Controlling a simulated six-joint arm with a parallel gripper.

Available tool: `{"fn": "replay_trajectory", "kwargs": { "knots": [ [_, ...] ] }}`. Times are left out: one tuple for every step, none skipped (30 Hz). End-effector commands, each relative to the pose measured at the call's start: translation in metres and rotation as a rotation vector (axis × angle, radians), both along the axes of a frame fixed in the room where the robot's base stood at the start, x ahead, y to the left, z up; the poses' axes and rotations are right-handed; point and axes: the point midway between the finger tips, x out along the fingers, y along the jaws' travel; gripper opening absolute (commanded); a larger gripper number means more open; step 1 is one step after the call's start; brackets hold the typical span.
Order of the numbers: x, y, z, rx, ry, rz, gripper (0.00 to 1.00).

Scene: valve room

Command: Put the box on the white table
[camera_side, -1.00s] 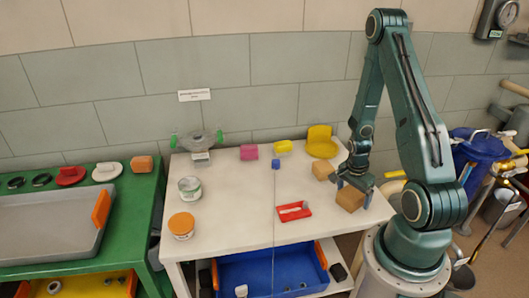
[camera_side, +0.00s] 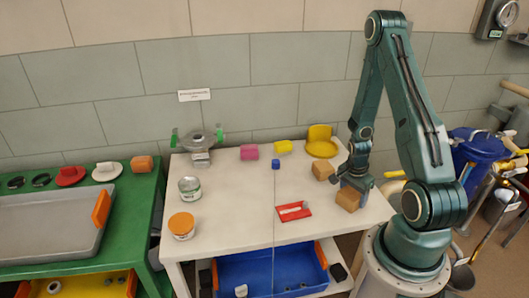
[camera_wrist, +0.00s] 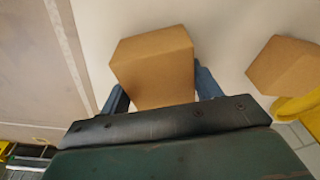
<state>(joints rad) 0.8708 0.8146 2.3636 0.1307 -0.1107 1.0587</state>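A brown box (camera_side: 347,199) stands on the white table (camera_side: 238,212) near its right front edge. My gripper (camera_side: 354,184) is down at this box, and its fingers hide part of it in the side view. In the wrist view, the box (camera_wrist: 153,65) lies between my two blue fingers (camera_wrist: 160,92), one on each side. I cannot tell whether they press on it. A second brown box (camera_side: 322,170) stands on the table behind the first; it also shows at the right in the wrist view (camera_wrist: 285,64).
On the white table are a red tray (camera_side: 294,211), a yellow holder (camera_side: 321,146), pink (camera_side: 249,153), yellow and blue blocks, a can (camera_side: 190,188), an orange-lidded jar (camera_side: 182,225) and a scale (camera_side: 200,150). A green table (camera_side: 135,190) stands left. The table's middle is clear.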

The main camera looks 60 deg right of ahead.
Motion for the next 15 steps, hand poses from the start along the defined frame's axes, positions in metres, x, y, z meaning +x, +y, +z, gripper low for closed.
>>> {"fn": "replay_trajectory", "kwargs": {
  "knots": [
    [0.0,0.0,0.0001,0.0,0.0,0.0,0.46],
    [0.0,0.0,0.0001,0.0,0.0,0.0,0.4],
    [0.0001,-0.0001,0.0002,0.0,0.0,0.0,0.32],
    [0.0001,-0.0001,0.0002,0.0,0.0,0.0,0.32],
    [0.0001,-0.0001,0.0002,0.0,0.0,0.0,0.32],
    [0.0001,-0.0001,0.0002,0.0,0.0,0.0,0.32],
    [0.0001,-0.0001,0.0002,0.0,0.0,0.0,0.32],
    [0.0001,-0.0001,0.0002,0.0,0.0,0.0,0.32],
    [0.0,-0.0002,0.0003,0.0,-0.001,0.0,0.32],
    [0.0,-0.0002,0.0004,0.0,-0.001,0.0,0.32],
    [0.0001,-0.0001,0.0006,-0.001,-0.001,0.0,0.32],
    [0.0001,-0.0002,0.001,-0.001,-0.001,0.0,0.32],
    [0.0001,-0.0002,0.0015,-0.001,-0.001,0.0,0.32],
    [0.0002,-0.0003,0.0022,-0.001,-0.001,0.0,0.32],
    [0.0002,-0.0003,0.0033,-0.002,-0.002,0.0,0.32]
  ]
}}
